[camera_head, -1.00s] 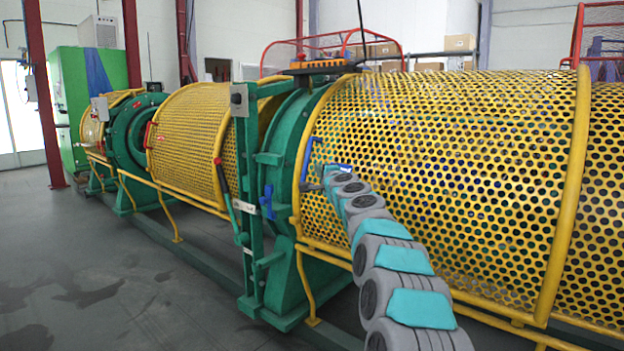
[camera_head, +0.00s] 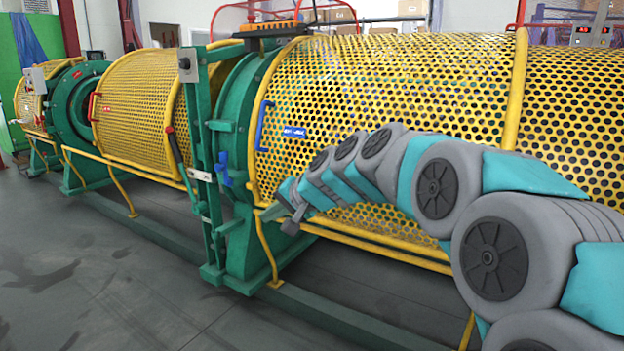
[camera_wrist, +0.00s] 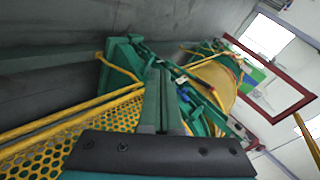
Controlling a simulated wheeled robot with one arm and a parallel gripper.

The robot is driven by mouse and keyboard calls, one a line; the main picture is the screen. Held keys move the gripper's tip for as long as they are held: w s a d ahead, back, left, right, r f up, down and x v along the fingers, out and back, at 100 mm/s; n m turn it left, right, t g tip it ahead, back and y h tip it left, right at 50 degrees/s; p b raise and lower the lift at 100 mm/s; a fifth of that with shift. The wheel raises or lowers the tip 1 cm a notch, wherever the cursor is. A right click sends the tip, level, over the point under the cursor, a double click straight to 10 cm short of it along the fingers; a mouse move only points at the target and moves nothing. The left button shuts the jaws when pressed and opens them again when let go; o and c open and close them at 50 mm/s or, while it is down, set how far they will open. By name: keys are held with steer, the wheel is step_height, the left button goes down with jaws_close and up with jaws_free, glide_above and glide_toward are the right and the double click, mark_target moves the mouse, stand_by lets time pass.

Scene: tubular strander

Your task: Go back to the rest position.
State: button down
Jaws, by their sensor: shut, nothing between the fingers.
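My gripper (camera_head: 287,218) is at the end of my grey and teal arm, low in front of the left end of the large yellow perforated guard (camera_head: 400,90). In the wrist view my gripper (camera_wrist: 165,90) has its two fingers side by side and shut, with nothing held. It points along the machine towards the green frame post (camera_wrist: 190,90). My arm bends in from the lower right of the head view and hides part of the guard. I cannot tell the exact gap between my gripper and the yellow rail.
A blue handle (camera_head: 263,125) stands on the guard's left end. A green upright post (camera_head: 204,170) with a lever is left of my gripper. A yellow rail (camera_head: 375,243) runs along the guard's lower edge. Open grey floor (camera_head: 90,280) lies at the front left.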

steer(key=s+d+f+n+g+h, duration=0.1)
steer(key=s+d+f, duration=0.5)
steer(key=s, duration=0.8)
steer(key=s+d+f+n+g+h+p, duration=0.1)
steer(key=s+d+f+g+h, duration=0.3)
steer(key=s+d, duration=0.6)
steer(key=s+d+f+n+g+h, duration=0.1)
steer(key=s+d+f+g+h, duration=0.2)
steer(key=s+d+f, duration=0.5)
steer(key=s, duration=1.1)
steer(key=shift+s+g, duration=0.2)
steer(key=shift+g, duration=0.2)
